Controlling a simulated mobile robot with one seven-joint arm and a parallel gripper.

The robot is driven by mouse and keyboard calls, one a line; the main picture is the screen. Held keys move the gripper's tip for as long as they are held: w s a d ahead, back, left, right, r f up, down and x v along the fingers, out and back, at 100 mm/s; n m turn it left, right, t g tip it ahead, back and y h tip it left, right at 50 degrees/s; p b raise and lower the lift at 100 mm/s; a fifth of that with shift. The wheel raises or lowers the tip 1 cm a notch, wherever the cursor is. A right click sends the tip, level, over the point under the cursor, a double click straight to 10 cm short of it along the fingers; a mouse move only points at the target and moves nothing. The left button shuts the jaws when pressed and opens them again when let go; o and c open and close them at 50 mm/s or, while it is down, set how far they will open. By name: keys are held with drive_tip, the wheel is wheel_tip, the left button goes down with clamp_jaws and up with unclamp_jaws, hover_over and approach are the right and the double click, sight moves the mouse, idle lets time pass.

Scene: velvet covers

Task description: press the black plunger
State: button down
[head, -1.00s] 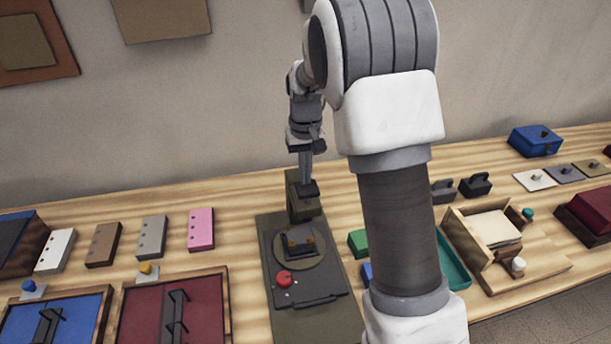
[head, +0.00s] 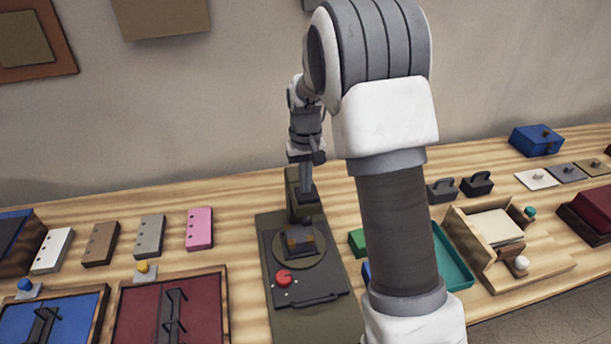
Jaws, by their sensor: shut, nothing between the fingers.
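The black plunger (head: 308,196) sits at the top of an olive press head (head: 306,213), which stands on an olive base (head: 343,317) in the middle of the table. My gripper (head: 306,187) points straight down with its fingers shut and empty. Its tips meet the plunger's top in the picture and look to be touching it, but any small gap is too fine to see. Below the head, a small dark block with amber parts (head: 299,239) rests on a round plate (head: 289,259).
A red knob (head: 284,278) and a black handle (head: 316,300) are on the front of the press. A pink block (head: 199,229) lies to the left. A green block (head: 357,241) and a teal tray (head: 453,260) are to the right, partly behind my arm.

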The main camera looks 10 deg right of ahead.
drive_tip(key=shift+s+f, duration=0.2)
drive_tip(key=shift+f, duration=0.25)
wheel_tip(320, 180, up, 15)
drive_tip(key=p, duration=0.2)
drive_tip(key=shift+w+p, duration=0.2)
drive_tip(key=shift+p, duration=0.2)
drive_tip(key=s+r+t, duration=0.3)
drive_tip(key=s+r, duration=0.5)
drive_tip(key=s, duration=0.7)
drive_tip(key=s+f+t, duration=0.2)
drive_tip(key=s, duration=1.1)
